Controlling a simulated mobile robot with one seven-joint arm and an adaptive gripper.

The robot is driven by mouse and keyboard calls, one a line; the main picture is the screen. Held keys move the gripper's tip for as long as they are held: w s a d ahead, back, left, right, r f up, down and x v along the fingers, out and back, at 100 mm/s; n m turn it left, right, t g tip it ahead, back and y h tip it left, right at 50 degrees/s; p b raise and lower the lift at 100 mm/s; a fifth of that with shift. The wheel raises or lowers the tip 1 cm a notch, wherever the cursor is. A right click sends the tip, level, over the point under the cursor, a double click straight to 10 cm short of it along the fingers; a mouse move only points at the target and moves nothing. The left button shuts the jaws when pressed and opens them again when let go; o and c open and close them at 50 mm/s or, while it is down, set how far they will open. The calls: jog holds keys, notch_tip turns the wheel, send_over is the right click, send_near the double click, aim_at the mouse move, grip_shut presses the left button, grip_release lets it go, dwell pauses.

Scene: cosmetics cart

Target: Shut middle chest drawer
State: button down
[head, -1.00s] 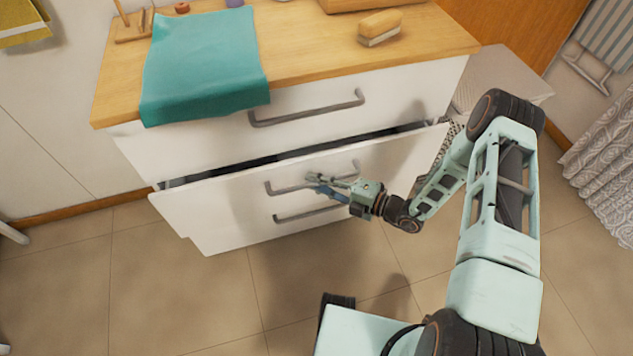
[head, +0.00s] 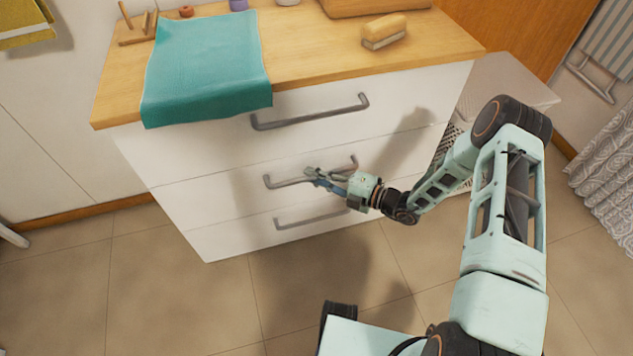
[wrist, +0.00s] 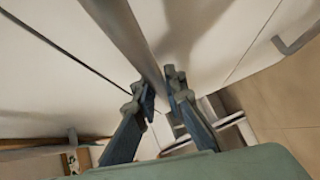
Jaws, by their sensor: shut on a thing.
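The white chest has three drawers, each with a grey bar handle. The middle drawer (head: 222,200) sits flush with the drawers above and below, with only a thin seam around it. Its handle (head: 285,181) runs across the front. My gripper (head: 312,175) is at the middle of this handle, shut on the bar. In the wrist view the fingers (wrist: 160,92) close around the grey bar (wrist: 128,38). The fingers hide a short part of the handle.
The top drawer handle (head: 310,112) is above my gripper and the bottom drawer handle (head: 300,219) just below. A teal cloth (head: 205,65) hangs over the wooden top, where a brush (head: 384,30) lies. A grey stand (head: 505,85) is at the right.

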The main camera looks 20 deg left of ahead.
jog(key=c, duration=2)
grip_release()
jog(key=shift+w+a, duration=0.15)
jog(key=shift+w, duration=0.1)
jog(key=shift+o, duration=0.2)
jog(key=v, duration=1.2)
